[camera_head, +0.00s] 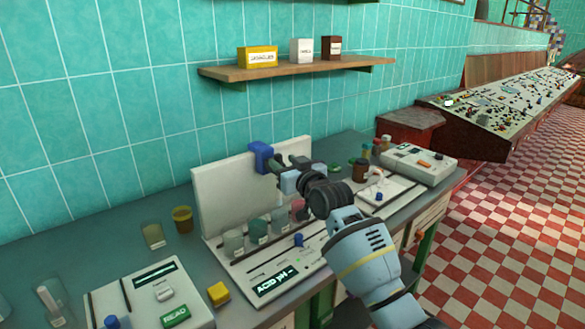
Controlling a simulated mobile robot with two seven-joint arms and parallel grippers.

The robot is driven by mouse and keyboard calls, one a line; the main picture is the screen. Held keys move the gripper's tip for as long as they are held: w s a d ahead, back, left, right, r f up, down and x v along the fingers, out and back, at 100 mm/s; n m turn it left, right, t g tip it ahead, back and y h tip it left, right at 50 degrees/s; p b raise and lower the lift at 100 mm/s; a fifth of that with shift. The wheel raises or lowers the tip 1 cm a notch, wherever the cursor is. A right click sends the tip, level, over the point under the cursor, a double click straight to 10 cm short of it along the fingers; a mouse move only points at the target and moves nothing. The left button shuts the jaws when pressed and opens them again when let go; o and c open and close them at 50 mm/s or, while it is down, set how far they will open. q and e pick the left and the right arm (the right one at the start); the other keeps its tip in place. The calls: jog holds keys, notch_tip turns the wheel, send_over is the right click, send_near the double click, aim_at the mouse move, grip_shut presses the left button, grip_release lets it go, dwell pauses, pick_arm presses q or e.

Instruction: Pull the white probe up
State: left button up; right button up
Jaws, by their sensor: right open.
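The white probe is not clearly visible; my right gripper and wrist may hide it. The white pH station (226,190) stands against the wall, with an upright white back panel and a sloped front with a lit "ACID pH" display (274,283). A blue block (260,157) sits at the top of the panel. My right gripper (283,168) is open just right of and slightly below the blue block, in front of the panel. I cannot tell whether it touches the block. My left gripper is out of view.
Several small beakers (233,243) stand in a row on the station, below my right gripper. A READ device (150,290) and a yellow block (218,293) are at the front left. Another device (418,162) and small bottles are at the right. A shelf (300,68) hangs above.

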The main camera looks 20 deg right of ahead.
jog(key=s, duration=0.3)
jog(key=shift+s+d, duration=0.4)
jog(key=shift+f, duration=0.1)
